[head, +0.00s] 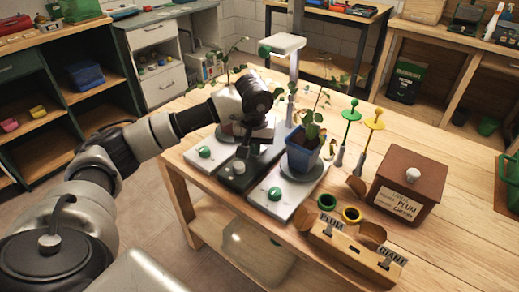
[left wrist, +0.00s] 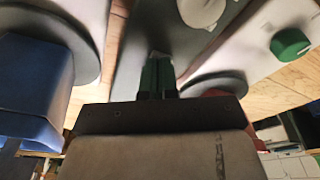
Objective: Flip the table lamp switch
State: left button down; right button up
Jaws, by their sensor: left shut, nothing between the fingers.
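The table lamp has a white flat head (head: 284,43) with a green knob, on a white post (head: 294,72) at the table's back. A dark plate (head: 232,181) with a pale round button (head: 239,167) lies at the table's front edge, between two white units. I cannot tell whether this button is the lamp's switch. My left gripper (head: 243,153) is shut and empty, pointing down just over the plate. In the left wrist view its green fingertips (left wrist: 158,72) are over the plate, beside the pale button (left wrist: 201,10). Contact cannot be told.
White units with green knobs (head: 205,152) flank the plate. A blue pot (head: 301,157) with a seedling stands on the right one. A reddish pot is partly hidden behind my gripper. A brown box (head: 405,185) and wooden label holder (head: 352,249) stand to the right.

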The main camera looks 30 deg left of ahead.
pick_arm(q)
jog(key=shift+r+p, duration=1)
jog(key=shift+r, duration=0.45)
jog(key=shift+r+p, duration=1.35)
jog(key=shift+r, duration=0.75)
pick_arm(e)
jog(key=s+r, duration=0.3)
jog(key=shift+d+r, duration=0.2)
jog(key=shift+d, duration=0.1)
pick_arm(q)
jog(key=shift+f, duration=0.1)
